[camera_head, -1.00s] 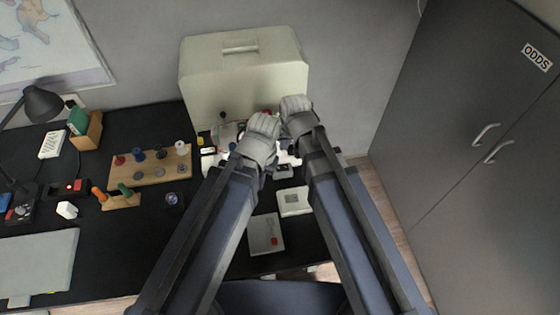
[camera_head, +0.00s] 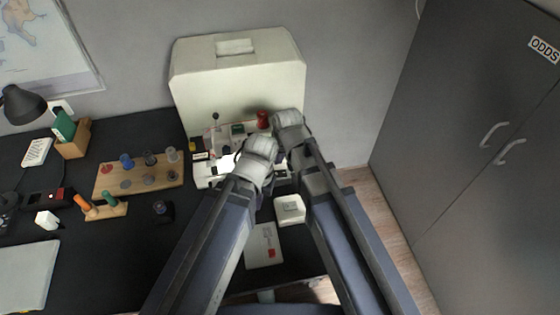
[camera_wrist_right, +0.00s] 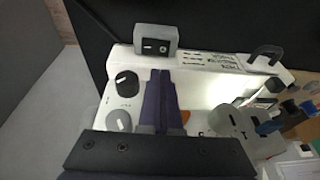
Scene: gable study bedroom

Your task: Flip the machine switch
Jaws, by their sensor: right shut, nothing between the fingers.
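The white machine (camera_head: 203,176) stands on the black desk, partly hidden behind my arms. In the right wrist view its pale top (camera_wrist_right: 205,88) carries a grey box with a black rocker switch (camera_wrist_right: 155,45) at its edge, with white marks on the rocker. My right gripper (camera_wrist_right: 160,76) is shut and empty, its dark fingers pointing at the switch box from just below it in the picture; I cannot tell whether they touch. In the head view my right gripper (camera_head: 287,122) reaches over the machine's right part. My left gripper (camera_head: 260,150) is beside it, its fingers hidden.
A black knob (camera_wrist_right: 127,83) and a grey knob (camera_wrist_right: 118,121) sit close left of my right fingers. A cream case (camera_head: 235,85) stands behind the machine. A wooden peg board (camera_head: 140,180) lies left; a small white box (camera_head: 289,209) lies in front. A dark cabinet (camera_head: 470,150) stands right.

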